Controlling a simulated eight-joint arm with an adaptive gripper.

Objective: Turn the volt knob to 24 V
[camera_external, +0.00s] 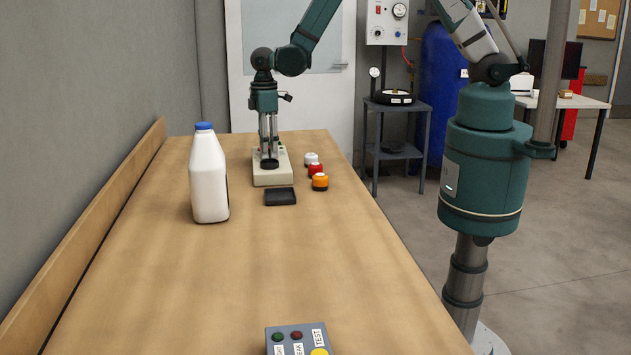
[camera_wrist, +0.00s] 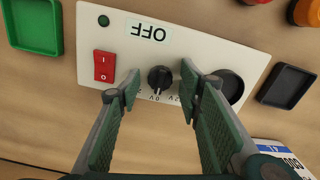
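The volt knob (camera_wrist: 160,78) is small, black and round, on the front edge side of a cream panel (camera_wrist: 205,50) in the wrist view. Voltage marks sit beside it, upside down and partly hidden by my fingers; I cannot tell its setting. My gripper (camera_wrist: 159,90) is open, with one finger on each side of the knob and visible gaps between. In the external view my gripper (camera_external: 268,157) points down over the cream unit (camera_external: 272,178), hiding the knob. The panel also carries a red rocker switch (camera_wrist: 104,66), an OFF label (camera_wrist: 147,31) and a larger round black part (camera_wrist: 229,87).
A white bottle (camera_external: 208,178) with a blue cap stands left of the unit. A black tray (camera_external: 280,197) and white, red (camera_external: 316,170) and orange (camera_external: 320,182) buttons are close by. A green tray (camera_wrist: 35,25) shows in the wrist view. A TEST box (camera_external: 297,338) sits on the near table.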

